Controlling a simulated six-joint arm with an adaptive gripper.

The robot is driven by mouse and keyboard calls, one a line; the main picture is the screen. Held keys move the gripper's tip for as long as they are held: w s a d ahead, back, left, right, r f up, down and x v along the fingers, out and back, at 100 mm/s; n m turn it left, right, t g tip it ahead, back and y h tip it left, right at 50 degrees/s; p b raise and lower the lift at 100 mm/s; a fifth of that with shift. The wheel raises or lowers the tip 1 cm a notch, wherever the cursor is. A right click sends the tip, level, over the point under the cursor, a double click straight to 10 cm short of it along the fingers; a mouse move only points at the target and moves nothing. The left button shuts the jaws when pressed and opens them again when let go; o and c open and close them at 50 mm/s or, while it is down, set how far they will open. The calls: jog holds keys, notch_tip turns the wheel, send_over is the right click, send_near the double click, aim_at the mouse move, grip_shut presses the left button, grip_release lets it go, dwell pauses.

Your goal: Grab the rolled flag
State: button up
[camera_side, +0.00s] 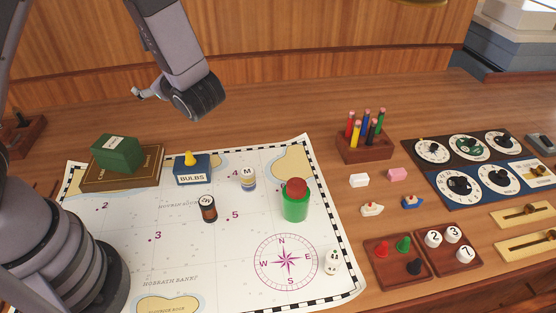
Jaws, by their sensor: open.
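No thing is plainly recognisable as a rolled flag. A small upright roll-like cylinder with a white top marked M (248,178) stands on the chart, right of the BULBS box. A dark cylinder with a pale label (208,208) stands left of and nearer than it. A larger green cylinder with a red top (295,202) stands to its right. My gripper (138,92) is high above the back of the table, left of my wrist, far from these things. It is open and empty, seen small and side-on.
The chart (190,255) also bears a blue BULBS box (193,170), a green box on a brown book (118,152) and a small white figure (332,262). A wooden rack (365,148) of coloured sticks, small boats, trays and dial panels (470,150) fill the right. The table behind the chart is clear.

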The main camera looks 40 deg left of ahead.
jog(key=w+d+f+m+t+h, duration=0.2)
jog(key=w+d+f+m+t, duration=0.4)
jog(key=d+f+m+t, duration=0.35)
jog(key=m+t+h, duration=0.4)
jog(key=m+h, duration=0.2)
jog(key=m, duration=0.1)
send_over(245, 178)
jog(key=v, duration=0.3)
notch_tip(245, 178, down, 10)
notch_tip(245, 178, down, 5)
jog(key=shift+f, duration=0.6)
jog(key=shift+f+x, duration=0.2)
jog(key=shift+x, duration=1.05)
jog(key=shift+f+x, duration=0.2)
jog(key=shift+x, duration=1)
